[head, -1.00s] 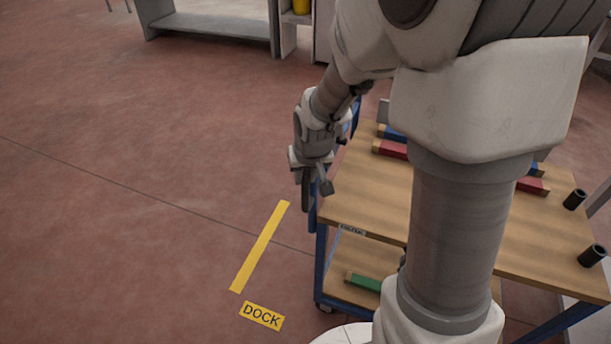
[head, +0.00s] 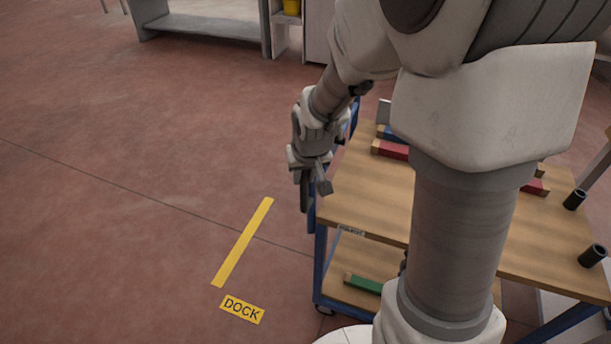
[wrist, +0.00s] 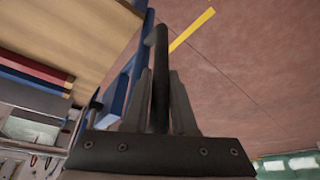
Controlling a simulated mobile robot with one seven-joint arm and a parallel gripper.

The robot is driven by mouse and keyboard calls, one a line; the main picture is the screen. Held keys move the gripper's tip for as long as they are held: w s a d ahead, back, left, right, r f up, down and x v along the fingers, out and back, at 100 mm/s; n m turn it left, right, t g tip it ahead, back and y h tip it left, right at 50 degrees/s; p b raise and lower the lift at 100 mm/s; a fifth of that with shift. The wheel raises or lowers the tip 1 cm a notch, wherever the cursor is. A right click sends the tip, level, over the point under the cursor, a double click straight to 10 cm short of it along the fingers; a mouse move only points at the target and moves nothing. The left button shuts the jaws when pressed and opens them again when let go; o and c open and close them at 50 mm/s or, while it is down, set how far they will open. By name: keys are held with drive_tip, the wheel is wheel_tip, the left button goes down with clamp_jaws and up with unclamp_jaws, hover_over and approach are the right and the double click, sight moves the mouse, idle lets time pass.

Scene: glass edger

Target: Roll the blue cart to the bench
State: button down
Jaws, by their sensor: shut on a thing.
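The blue cart has a wooden top deck (head: 370,200), a lower wooden shelf and blue frame posts. It stands at the right in the head view, partly hidden behind my arm. My gripper (head: 308,194) is at the cart's left side. In the wrist view, my gripper's fingers (wrist: 159,88) are closed around a dark upright handle bar (wrist: 159,50) beside the blue frame (wrist: 118,93). The bench cannot be told for sure among the furniture in view.
A yellow floor strip (head: 243,242) and a yellow DOCK label (head: 242,309) lie left of the cart. A grey shelf unit (head: 205,27) stands at the back. Red and blue bars, a green bar (head: 364,284) and dark cylinders (head: 592,255) ride on the cart. The left floor is open.

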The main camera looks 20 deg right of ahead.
drive_tip(key=shift+s+d+f, duration=0.15)
drive_tip(key=shift+s+d, duration=0.05)
drive_tip(key=shift+d, duration=0.05)
drive_tip(key=c, duration=0.7)
unclamp_jaws()
drive_tip(key=shift+r, duration=0.35)
drive_tip(key=p+v, duration=0.3)
drive_tip(key=v, duration=1.4)
drive_tip(key=shift+a+p, duration=0.1)
drive_tip(key=shift+p, duration=0.3)
